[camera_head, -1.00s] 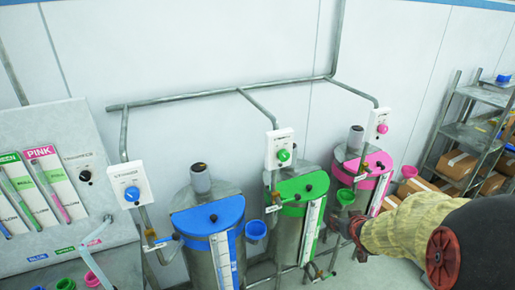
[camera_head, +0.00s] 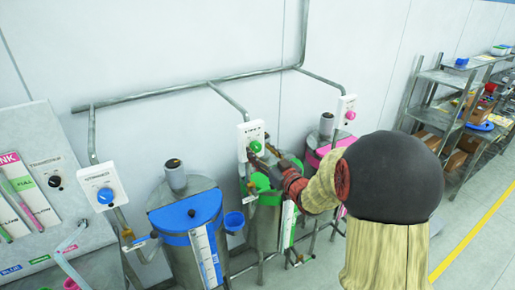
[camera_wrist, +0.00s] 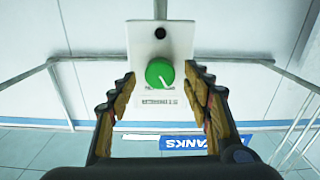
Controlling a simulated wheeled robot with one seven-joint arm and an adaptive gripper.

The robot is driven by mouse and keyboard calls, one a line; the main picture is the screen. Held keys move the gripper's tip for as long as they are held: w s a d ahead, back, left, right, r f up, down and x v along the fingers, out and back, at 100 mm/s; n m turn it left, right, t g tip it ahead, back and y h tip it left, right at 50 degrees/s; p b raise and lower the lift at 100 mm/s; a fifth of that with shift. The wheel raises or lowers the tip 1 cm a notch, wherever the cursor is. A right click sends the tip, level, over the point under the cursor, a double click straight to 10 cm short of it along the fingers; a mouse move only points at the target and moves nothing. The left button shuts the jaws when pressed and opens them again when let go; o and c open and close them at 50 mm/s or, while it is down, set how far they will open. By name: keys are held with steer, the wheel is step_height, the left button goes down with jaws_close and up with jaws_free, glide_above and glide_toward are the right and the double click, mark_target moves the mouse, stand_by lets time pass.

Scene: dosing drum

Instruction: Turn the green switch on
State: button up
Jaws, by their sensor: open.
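The green switch (camera_head: 255,147) is a round knob on a white wall plate (camera_head: 245,131) above the green-lidded drum (camera_head: 268,222). In the wrist view the green switch (camera_wrist: 159,73) lies between and just beyond my open fingertips, with a pale pointer mark toward its lower right. My gripper (camera_wrist: 157,85) is open, with one finger on each side of the knob and nothing held. In the head view my gripper (camera_head: 266,158) is close to the plate, just below the knob, and my arm hides part of the green drum.
A blue switch (camera_head: 105,196) and blue-lidded drum (camera_head: 188,222) stand to the left. A pink switch (camera_head: 350,115) is to the right, its drum partly behind my arm. Grey pipes (camera_head: 200,88) run along the wall. A shelf (camera_head: 440,110) stands at the far right.

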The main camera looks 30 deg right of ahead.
steer(key=shift+w, duration=1.25)
steer(key=shift+c, duration=1.1)
steer(key=c, duration=0.9)
steer(key=shift+c, duration=0.2)
steer(key=shift+m, duration=0.3)
steer(key=m, duration=0.5)
steer(key=shift+m, duration=0.3)
steer(key=m+p, duration=0.1)
steer(key=m, duration=0.4)
steer(key=shift+m, duration=0.3)
steer(key=shift+p, duration=0.3)
